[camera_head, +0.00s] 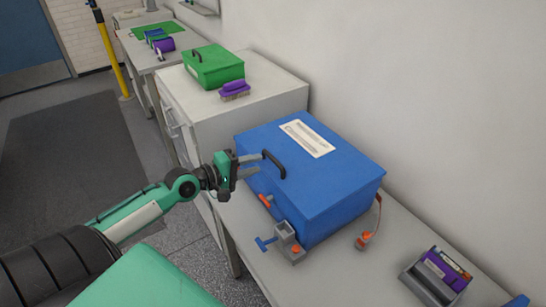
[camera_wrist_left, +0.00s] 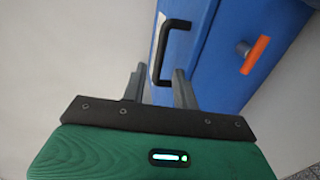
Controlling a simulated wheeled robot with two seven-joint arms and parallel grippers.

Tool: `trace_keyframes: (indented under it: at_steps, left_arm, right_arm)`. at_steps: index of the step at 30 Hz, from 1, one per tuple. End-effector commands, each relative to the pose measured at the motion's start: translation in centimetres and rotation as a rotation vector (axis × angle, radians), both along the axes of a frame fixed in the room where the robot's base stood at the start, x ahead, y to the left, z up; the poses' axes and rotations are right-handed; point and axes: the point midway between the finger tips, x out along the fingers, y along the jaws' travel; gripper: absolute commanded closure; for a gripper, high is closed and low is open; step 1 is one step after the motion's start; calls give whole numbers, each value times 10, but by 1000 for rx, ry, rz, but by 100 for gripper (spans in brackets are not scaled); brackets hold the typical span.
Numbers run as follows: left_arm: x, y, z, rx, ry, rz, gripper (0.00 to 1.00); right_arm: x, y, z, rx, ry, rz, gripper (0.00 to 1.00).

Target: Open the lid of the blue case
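The blue case (camera_head: 325,180) stands on the light bench with its lid down and a white label on top. Its black handle (camera_head: 272,163) is at the lid's front edge and also shows in the left wrist view (camera_wrist_left: 156,52). An orange-tipped latch (camera_head: 266,200) is on the front side and shows in the left wrist view (camera_wrist_left: 255,55). My left gripper (camera_head: 258,164) is open, its fingertips close to the handle. In the left wrist view its two fingers (camera_wrist_left: 158,78) appear on either side of the handle's near end; contact cannot be told. My right gripper is not in view.
A grey fixture with a blue lever (camera_head: 287,241) stands at the case's front corner. An orange-tagged piece (camera_head: 364,240) hangs by its right side. A grey holder (camera_head: 437,278) is at lower right. A green case (camera_head: 215,68) and purple brush (camera_head: 235,91) sit on the white cabinet behind.

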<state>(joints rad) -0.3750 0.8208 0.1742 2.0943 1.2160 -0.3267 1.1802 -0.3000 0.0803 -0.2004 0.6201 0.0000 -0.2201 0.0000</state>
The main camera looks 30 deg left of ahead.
Motion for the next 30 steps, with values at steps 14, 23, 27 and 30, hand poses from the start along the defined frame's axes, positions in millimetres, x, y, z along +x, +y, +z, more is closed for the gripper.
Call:
trace_keyframes:
  at_steps: [14,23,27,30]
  left_arm:
    - [50,-21,-9,-1,-2,0,70]
    - [65,-27,-13,0,0,-1,70]
    - [66,-28,-14,1,1,-1,70]
    - [66,-28,-14,1,1,-1,70]
  right_arm:
    - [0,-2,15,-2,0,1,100]
    - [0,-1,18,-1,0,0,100]
    - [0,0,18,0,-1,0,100]
    - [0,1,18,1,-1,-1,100]
